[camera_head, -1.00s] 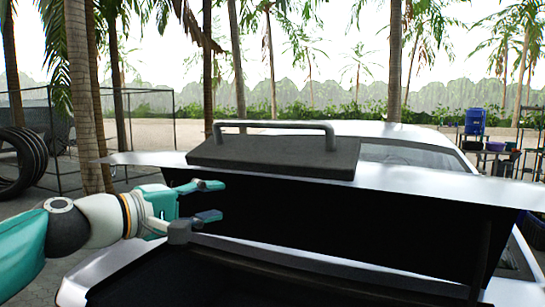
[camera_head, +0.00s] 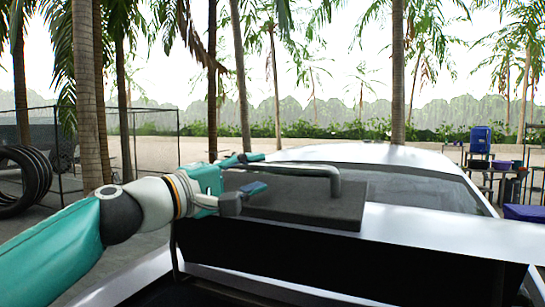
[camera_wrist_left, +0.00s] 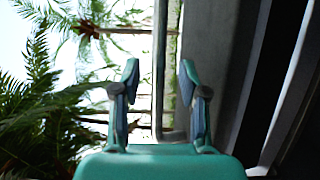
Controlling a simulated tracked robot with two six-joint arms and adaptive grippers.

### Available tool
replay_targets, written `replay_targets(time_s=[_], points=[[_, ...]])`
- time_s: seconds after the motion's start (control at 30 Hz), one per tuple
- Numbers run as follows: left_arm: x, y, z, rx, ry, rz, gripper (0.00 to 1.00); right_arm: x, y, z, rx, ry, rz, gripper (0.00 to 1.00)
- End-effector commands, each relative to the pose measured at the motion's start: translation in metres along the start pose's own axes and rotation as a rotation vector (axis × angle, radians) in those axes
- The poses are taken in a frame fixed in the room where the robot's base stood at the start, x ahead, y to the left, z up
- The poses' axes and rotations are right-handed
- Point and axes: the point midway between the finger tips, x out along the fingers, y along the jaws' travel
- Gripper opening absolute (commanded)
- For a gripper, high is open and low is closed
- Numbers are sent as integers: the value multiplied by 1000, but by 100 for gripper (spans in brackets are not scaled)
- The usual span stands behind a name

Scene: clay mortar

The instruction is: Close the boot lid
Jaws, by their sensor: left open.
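The white boot lid (camera_head: 440,232) of the car stands raised over the dark boot opening. A dark grey plate (camera_head: 320,208) with a grey bar handle (camera_head: 310,169) sits on top of it. My left gripper (camera_head: 259,171) is open at the left part of the handle, with its fingers pointing right. In the left wrist view, the handle bar (camera_wrist_left: 160,105) runs between the two spread fingers of the gripper (camera_wrist_left: 159,68). I cannot tell whether a finger touches it. My right gripper is out of view.
The car's white roof (camera_head: 360,153) and rear window lie beyond the lid. Black tyres (camera_head: 25,178) and a wire fence stand at the left. A rack with a blue container (camera_head: 480,139) stands at the right, and palm trunks rise behind.

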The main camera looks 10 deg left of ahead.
Motion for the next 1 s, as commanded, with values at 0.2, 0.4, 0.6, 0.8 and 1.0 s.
replay_targets(time_s=[0.2, 0.4, 0.6, 0.8, 1.0], points=[[37, 2, 0, 0, -1, -1, 43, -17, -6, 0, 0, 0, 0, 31], [50, 1, 0, 1, -1, 0, 43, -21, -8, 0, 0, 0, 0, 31], [52, 0, 0, 1, -1, 1, 43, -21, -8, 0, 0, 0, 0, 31], [52, 0, 0, 0, -1, 0, 27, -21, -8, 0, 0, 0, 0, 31], [52, 0, 0, 0, -1, -1, 0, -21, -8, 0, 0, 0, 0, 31]])
